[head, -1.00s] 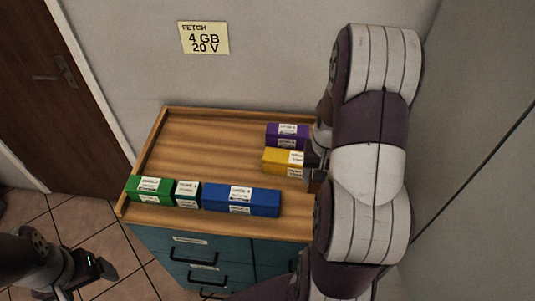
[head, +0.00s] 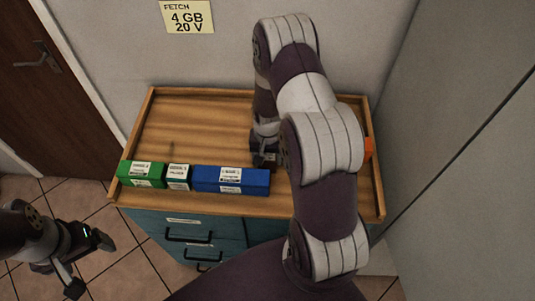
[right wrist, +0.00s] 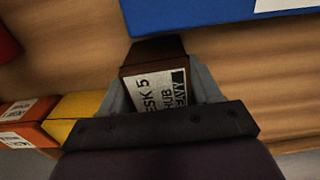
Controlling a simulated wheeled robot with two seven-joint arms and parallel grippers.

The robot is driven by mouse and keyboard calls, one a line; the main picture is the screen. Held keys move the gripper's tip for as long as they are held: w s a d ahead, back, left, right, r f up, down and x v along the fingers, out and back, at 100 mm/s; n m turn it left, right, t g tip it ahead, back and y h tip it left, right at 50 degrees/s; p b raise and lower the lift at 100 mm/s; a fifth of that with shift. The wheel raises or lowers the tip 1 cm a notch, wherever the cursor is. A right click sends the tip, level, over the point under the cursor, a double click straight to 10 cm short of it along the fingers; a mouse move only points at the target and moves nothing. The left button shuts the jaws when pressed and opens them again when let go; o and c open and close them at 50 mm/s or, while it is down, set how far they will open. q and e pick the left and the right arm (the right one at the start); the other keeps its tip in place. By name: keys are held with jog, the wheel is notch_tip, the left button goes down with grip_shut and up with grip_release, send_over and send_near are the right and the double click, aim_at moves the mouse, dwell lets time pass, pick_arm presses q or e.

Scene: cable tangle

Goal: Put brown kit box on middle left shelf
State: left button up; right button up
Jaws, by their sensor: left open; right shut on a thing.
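The brown kit box (right wrist: 152,58) is in the right wrist view, with a white label that partly reads "DESK 5". My right gripper (head: 264,160) is shut on it, one finger along each side. In the head view this gripper is over the wooden top, just behind the blue box, and I cannot make out the brown box there. My left gripper (head: 92,264) is open and empty over the tiled floor at the lower left. The middle left shelf is not in view.
Yellow (right wrist: 82,108), orange (right wrist: 28,122) and red (right wrist: 8,45) boxes lie nearby. The back left of the top is clear.

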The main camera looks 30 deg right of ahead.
jog(key=shift+w+d+f, duration=0.1)
jog(key=shift+f, duration=0.15)
jog(key=shift+f, duration=0.15)
jog(key=o, duration=1.2)
jog(key=shift+o, duration=0.2)
